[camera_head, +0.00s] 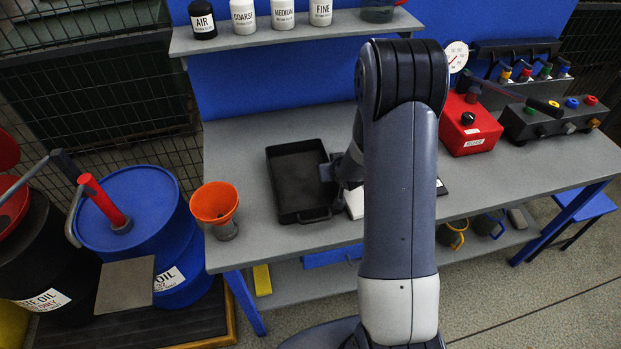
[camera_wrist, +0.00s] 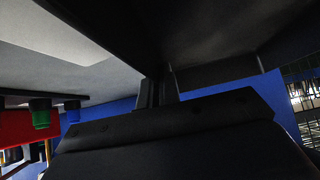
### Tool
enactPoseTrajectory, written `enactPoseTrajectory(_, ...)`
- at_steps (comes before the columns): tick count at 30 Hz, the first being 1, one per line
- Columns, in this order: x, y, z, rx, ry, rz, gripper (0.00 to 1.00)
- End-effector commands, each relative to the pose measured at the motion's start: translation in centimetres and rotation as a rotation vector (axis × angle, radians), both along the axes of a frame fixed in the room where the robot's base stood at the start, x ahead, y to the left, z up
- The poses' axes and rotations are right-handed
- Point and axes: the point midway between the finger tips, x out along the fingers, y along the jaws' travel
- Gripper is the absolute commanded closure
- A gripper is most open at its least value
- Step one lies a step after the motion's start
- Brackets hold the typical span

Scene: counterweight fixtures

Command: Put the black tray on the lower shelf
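The black tray (camera_head: 291,163) is a shallow rectangular pan on the grey workbench top, left of my arm. A small handle shows on its near side. My gripper (camera_head: 329,172) is at the tray's right wall, partly hidden by my own arm. In the wrist view, my gripper's dark fingers (camera_wrist: 157,90) meet a large dark surface that looks like the tray (camera_wrist: 200,30). The frames do not show whether they grip its wall. The grey lower shelf (camera_head: 300,284) runs below the bench top, partly hidden by my arm.
An orange funnel cup (camera_head: 214,203) stands left of the tray. A white item (camera_head: 354,203) lies right of it. The lower shelf holds a blue bin (camera_head: 332,257), a yellow item (camera_head: 262,280) and mugs (camera_head: 453,235). A blue drum (camera_head: 140,205) stands left of the bench.

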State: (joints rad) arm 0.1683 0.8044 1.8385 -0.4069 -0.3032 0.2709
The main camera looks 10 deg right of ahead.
Motion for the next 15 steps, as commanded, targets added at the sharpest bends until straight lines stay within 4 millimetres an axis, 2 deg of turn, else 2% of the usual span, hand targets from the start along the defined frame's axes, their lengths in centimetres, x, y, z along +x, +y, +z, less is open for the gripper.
enactPoseTrajectory(4,0.1,0.0,0.7,0.001,-0.004,-0.001,1.00)
enactPoseTrajectory(7,0.1,0.0,2.1,0.000,-0.006,0.000,1.00)
enactPoseTrajectory(15,0.1,0.0,7.8,-0.001,-0.004,0.001,1.00)
